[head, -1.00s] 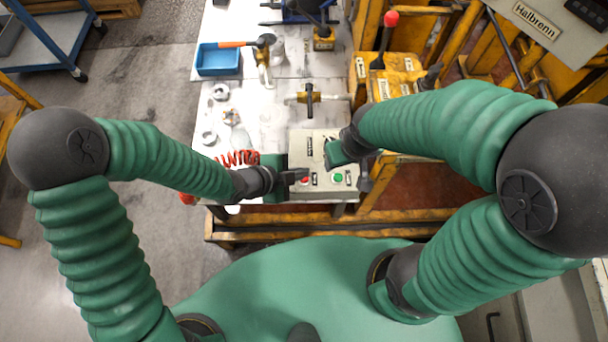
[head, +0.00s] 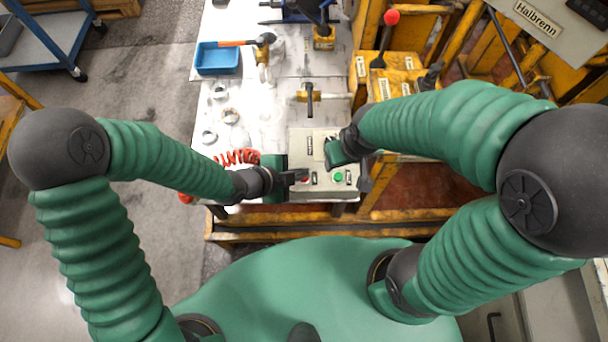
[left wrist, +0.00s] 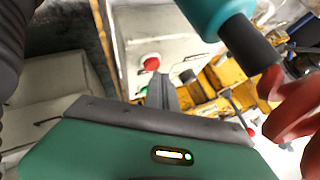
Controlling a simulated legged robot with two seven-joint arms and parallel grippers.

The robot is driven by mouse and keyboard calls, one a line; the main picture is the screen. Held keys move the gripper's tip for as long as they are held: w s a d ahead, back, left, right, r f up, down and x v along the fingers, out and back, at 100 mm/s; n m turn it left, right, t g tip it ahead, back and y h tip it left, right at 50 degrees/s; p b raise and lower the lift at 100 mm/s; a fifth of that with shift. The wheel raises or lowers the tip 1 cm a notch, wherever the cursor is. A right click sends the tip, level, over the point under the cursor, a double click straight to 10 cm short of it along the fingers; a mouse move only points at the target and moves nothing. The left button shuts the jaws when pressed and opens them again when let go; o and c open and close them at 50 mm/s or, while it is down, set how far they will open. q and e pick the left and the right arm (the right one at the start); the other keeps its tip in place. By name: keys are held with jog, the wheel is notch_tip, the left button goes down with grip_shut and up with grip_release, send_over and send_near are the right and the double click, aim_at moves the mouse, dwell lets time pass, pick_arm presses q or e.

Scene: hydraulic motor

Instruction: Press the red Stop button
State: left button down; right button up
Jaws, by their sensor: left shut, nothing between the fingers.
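The red Stop button (head: 303,179) is on the front part of a pale control box (head: 316,142), left of a green button (head: 338,177). My left gripper (head: 300,174) is shut and empty at the red button, partly covering it in the head view. In the left wrist view the red button (left wrist: 151,63) shows just beyond the dark fingers (left wrist: 160,92), with a small gap in the picture; contact cannot be told. My right gripper (head: 364,178) hangs at the box's right edge, and its jaws are too unclear to read.
A coiled red hose (head: 238,157) lies left of the box. A blue bin (head: 218,60) and a hammer (head: 262,40) are farther back on the white table (head: 270,105). Yellow machinery with a red-knobbed lever (head: 391,18) stands at the right.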

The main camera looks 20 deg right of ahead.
pick_arm(q)
jog(key=shift+f+b, duration=0.3)
jog(key=shift+f, duration=0.2)
dwell(0.5)
jog(key=shift+r, duration=0.1)
jog(key=shift+r+p, duration=0.7)
notch_tip(320, 180, up, 5)
jog(key=p, duration=0.4)
jog(key=shift+r+p, duration=0.1)
jog(key=shift+p, duration=0.25)
dwell(0.5)
